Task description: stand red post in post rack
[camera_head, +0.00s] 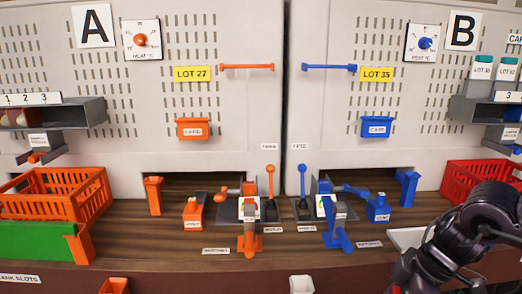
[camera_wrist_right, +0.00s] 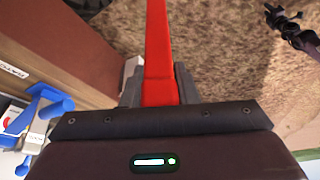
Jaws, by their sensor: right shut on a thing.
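A red post (camera_wrist_right: 158,45) fills the upper middle of the right wrist view. My right gripper (camera_wrist_right: 158,82) is shut on it, one dark finger on each side. The post runs away from the jaws past the top edge, so its far end is hidden. In the head view my right arm comes in at the lower right, and its jaws are not clearly visible. A dark jointed part at the top right of the wrist view may be my left gripper (camera_wrist_right: 287,22); its jaws are too small to read. I cannot pick out a post rack in either view.
The wooden bench (camera_head: 180,245) holds orange and blue fixtures around the middle. A red crate (camera_head: 478,182) stands at the right, an orange crate (camera_head: 60,190) at the left. In the wrist view, brown patterned floor (camera_wrist_right: 225,50) lies beyond the post, with the bench front (camera_wrist_right: 65,45) at left.

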